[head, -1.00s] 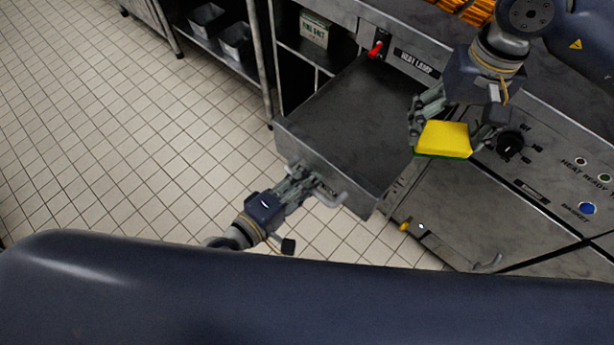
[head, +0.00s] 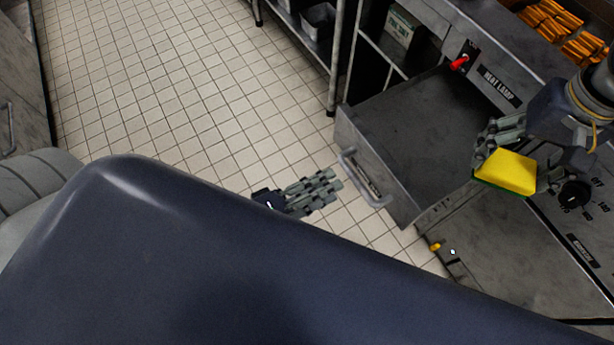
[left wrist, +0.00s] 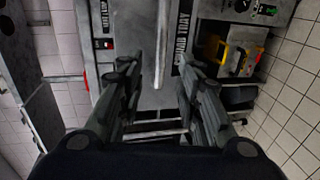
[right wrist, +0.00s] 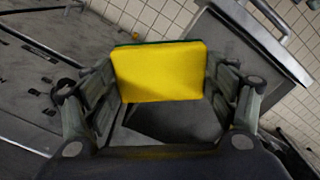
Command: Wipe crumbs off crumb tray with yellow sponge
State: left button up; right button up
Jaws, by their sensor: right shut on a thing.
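The crumb tray (head: 410,125) is a dark metal drawer pulled out from the counter, with a bar handle (head: 365,180) on its front. I cannot make out crumbs on it. My right gripper (head: 512,165) is shut on the yellow sponge (head: 506,172), which has a green underside. It holds the sponge near the tray's right side, by the counter front; the sponge also shows between the fingers in the right wrist view (right wrist: 158,72). My left gripper (head: 328,188) is open and empty, just left of the handle and apart from it. In the left wrist view the handle (left wrist: 162,45) lies ahead between the spread fingers.
A red switch (head: 460,63) and a black knob (head: 574,194) are on the counter front. Fried food (head: 550,20) lies at the top right. A shelf with a box (head: 403,28) stands behind the tray. Tiled floor to the left is clear.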

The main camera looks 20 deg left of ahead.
pick_arm(q)
jog(key=shift+v, duration=1.85)
jog(key=shift+f, duration=0.1)
